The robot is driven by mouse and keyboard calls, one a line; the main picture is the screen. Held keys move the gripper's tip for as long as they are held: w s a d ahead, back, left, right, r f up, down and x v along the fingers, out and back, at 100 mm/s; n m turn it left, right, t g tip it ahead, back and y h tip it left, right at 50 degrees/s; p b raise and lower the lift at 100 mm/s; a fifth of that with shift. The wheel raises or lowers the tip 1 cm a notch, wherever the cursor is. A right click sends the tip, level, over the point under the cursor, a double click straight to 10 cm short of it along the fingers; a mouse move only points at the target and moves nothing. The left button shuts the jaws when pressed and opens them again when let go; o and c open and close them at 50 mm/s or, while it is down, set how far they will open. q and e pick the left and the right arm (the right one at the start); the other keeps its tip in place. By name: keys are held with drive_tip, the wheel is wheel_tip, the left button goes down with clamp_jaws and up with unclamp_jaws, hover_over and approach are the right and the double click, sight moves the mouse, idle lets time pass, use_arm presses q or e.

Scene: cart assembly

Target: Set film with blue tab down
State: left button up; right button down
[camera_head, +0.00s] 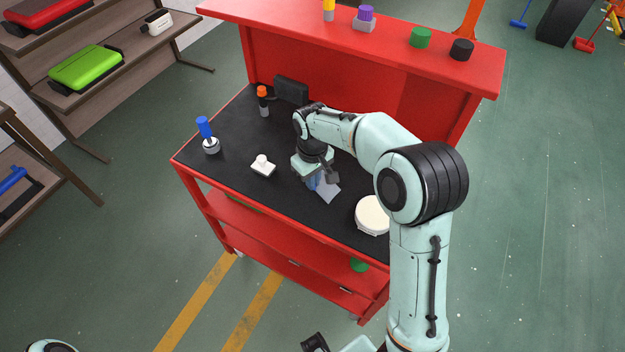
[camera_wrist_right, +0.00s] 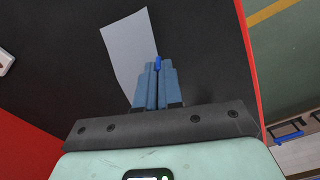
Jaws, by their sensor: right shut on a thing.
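The film is a thin pale grey sheet (camera_head: 329,192) low over the black cart top (camera_head: 240,128); whether it lies flat on the top I cannot tell. In the right wrist view the film (camera_wrist_right: 126,48) reaches up and left from my fingertips. Its small blue tab (camera_wrist_right: 158,63) shows between the tips. My right gripper (camera_head: 313,184) points down over the middle of the cart, and its blue fingers (camera_wrist_right: 156,70) are shut on the tab. The fingers hide part of the film's near edge.
On the cart top stand a blue-handled tool (camera_head: 205,132), an orange-capped bottle (camera_head: 262,100), a white block (camera_head: 262,167), a dark box (camera_head: 291,90) and a round white container (camera_head: 371,215). The red shelf (camera_head: 350,22) rises behind. Bare top lies between the white block and the film.

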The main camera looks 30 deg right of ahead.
drive_tip(key=shift+f, duration=0.2)
drive_tip(key=c, duration=1.3)
unclamp_jaws()
use_arm(q)
drive_tip(key=shift+w+r+p, duration=0.3)
drive_tip(key=shift+r+p, duration=0.15)
drive_tip(key=shift+r, duration=0.05)
drive_tip(key=shift+w+r+p, duration=0.25)
drive_tip(key=shift+r+p, duration=0.15)
drive_tip(key=shift+r, duration=0.1)
use_arm(e)
wheel_tip(320, 180, up, 12)
use_arm(q)
drive_tip(key=shift+s, duration=0.1)
